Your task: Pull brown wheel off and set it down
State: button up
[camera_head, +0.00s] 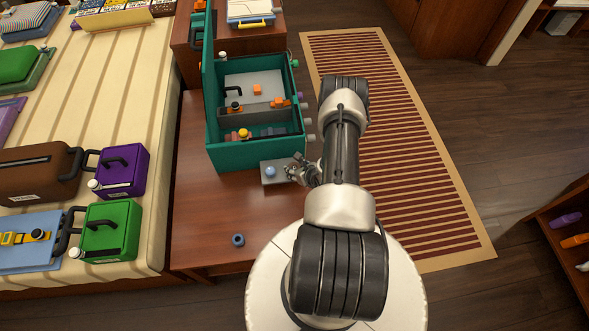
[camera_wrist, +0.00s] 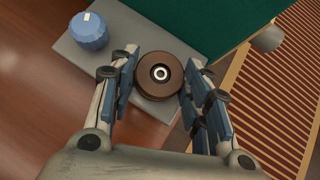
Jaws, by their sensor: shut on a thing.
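The brown wheel (camera_wrist: 159,75) is round with a light metal hub at its centre. In the wrist view it sits between the two fingers of my gripper (camera_wrist: 161,66), which is shut on it from both sides. A grey plate (camera_wrist: 125,28) lies beneath it. A blue ribbed knob (camera_wrist: 88,31) stands on the same plate, apart from the left finger. In the head view my gripper (camera_head: 297,172) is at the right end of the plate (camera_head: 268,182), beside the blue knob (camera_head: 270,171). My gripper hides the wheel there. I cannot tell whether the wheel is clear of its mount.
A teal open box (camera_head: 212,157) stands just behind the plate. A blue ring (camera_head: 238,240) lies on the wooden table (camera_head: 205,215), whose front part is mostly clear. A bed with cases, including a green case (camera_head: 110,230), is at the left.

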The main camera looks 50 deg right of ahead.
aim_at(296, 163)
jog(key=shift+r+p, duration=1.5)
jog(key=shift+r, duration=0.75)
jog(key=shift+r, duration=0.1)
jog(key=shift+r+p, duration=1.4)
jog(key=shift+r, duration=0.55)
